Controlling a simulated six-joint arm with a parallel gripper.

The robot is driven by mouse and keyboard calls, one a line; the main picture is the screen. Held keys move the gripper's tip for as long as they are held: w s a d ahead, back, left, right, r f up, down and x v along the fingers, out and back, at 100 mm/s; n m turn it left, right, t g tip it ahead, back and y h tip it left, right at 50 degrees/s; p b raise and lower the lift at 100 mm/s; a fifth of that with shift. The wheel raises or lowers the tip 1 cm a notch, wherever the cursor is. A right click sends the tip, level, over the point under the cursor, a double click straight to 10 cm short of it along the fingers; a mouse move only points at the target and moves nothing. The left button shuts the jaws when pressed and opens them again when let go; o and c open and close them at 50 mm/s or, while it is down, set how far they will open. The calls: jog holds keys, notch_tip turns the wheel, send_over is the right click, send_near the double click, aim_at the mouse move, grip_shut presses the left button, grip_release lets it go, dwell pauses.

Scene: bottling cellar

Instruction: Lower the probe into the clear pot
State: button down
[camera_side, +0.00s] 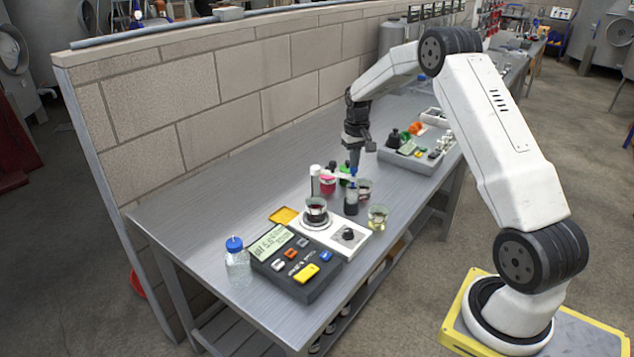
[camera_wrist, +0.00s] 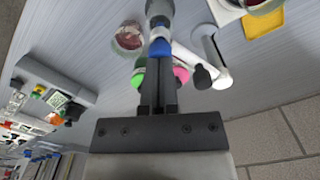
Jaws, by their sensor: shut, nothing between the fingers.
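My gripper (camera_side: 355,148) points down over the bench, and its fingers (camera_wrist: 158,68) look closed together in the wrist view. A slim blue-topped piece (camera_side: 354,160), probably the probe, stands just under the fingertips; its blue part (camera_wrist: 160,47) shows right at their ends. I cannot tell whether they touch. A dark upright cylinder (camera_side: 351,203) stands below it. A clear pot with yellowish liquid (camera_side: 377,217) stands at the bench's front edge. Another clear pot with dark red contents (camera_side: 364,189) stands behind it, and a pot with red contents shows in the wrist view (camera_wrist: 129,38).
A white stirrer (camera_side: 348,236) bears a glass with dark contents (camera_side: 316,209). A meter (camera_side: 290,262), bottle (camera_side: 237,265) and grey tray (camera_side: 410,160) stand farther off. The bench's back left is clear.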

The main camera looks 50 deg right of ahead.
jog(key=shift+f, duration=0.25)
jog(key=shift+r, duration=3.05)
jog(key=shift+a, duration=0.5)
jog(key=s+a+n+t, duration=0.1)
jog(key=s+a+n, duration=0.25)
jog(key=a, duration=1.25)
jog(key=s+a+f+n+t, duration=0.1)
jog(key=s+a+f+n, duration=0.1)
jog(key=s+a, duration=1)
jog(key=shift+s+a+f+t, duration=0.3)
jog(key=shift+s+f, duration=0.15)
jog(key=shift+s, duration=0.8)
